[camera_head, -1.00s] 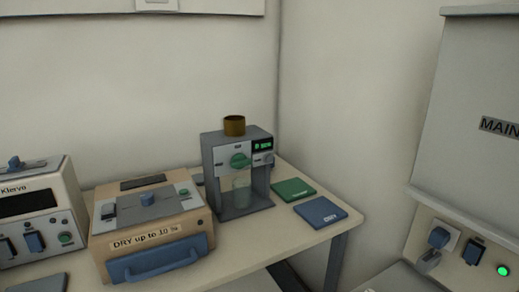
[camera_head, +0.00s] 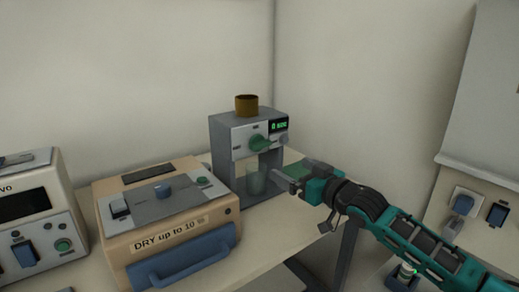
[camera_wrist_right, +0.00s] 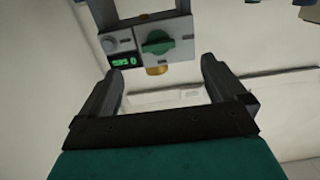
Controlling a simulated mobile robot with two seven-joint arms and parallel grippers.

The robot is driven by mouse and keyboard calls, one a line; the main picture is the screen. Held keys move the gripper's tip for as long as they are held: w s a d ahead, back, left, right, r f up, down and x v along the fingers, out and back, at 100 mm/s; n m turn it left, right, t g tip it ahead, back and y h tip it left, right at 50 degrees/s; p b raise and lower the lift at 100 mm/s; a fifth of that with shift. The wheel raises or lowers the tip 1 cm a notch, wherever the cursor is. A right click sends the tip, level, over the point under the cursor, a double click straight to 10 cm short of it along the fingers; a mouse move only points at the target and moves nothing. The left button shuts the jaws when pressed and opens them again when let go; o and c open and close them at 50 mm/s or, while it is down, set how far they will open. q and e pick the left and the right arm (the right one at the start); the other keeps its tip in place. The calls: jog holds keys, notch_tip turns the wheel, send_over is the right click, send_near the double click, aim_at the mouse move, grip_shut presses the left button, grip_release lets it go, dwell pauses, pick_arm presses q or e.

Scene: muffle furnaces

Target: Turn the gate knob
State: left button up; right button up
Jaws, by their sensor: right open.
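The green gate knob (camera_head: 259,143) is on the front of a grey dispenser (camera_head: 222,150), left of a green-lit display reading 0 sec. In the right wrist view the knob (camera_wrist_right: 158,42) appears upside down, ahead of the fingers and roughly between them, not touched. My right gripper (camera_head: 282,181) is open and empty, in front of the dispenser, lower than the knob and to its right. It also shows in the right wrist view (camera_wrist_right: 160,72). A clear beaker (camera_head: 256,182) stands in the dispenser's lower opening. My left gripper is out of view.
A brown cup-like piece (camera_head: 246,106) tops the dispenser. An orange-tan box (camera_head: 183,241) labelled "DRY up to 10" stands at left, with a grey device (camera_head: 42,225) beyond it. My right arm covers part of the table's right end. A wall panel with sockets (camera_head: 463,203) is at right.

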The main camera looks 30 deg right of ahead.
aim_at(263, 144)
jog(key=shift+w+a+r+b, duration=0.15)
jog(key=shift+w+r, duration=0.15)
jog(key=shift+w, duration=1.9)
jog(key=shift+w+r+b, duration=0.15)
jog(key=shift+w+r, duration=0.2)
jog(key=shift+w, duration=1.9)
jog(key=shift+w+a+r+b, duration=0.15)
jog(key=shift+w+r, duration=0.15)
jog(key=shift+w, duration=1.9)
jog(key=shift+d, duration=0.1)
jog(key=c, duration=1.1)
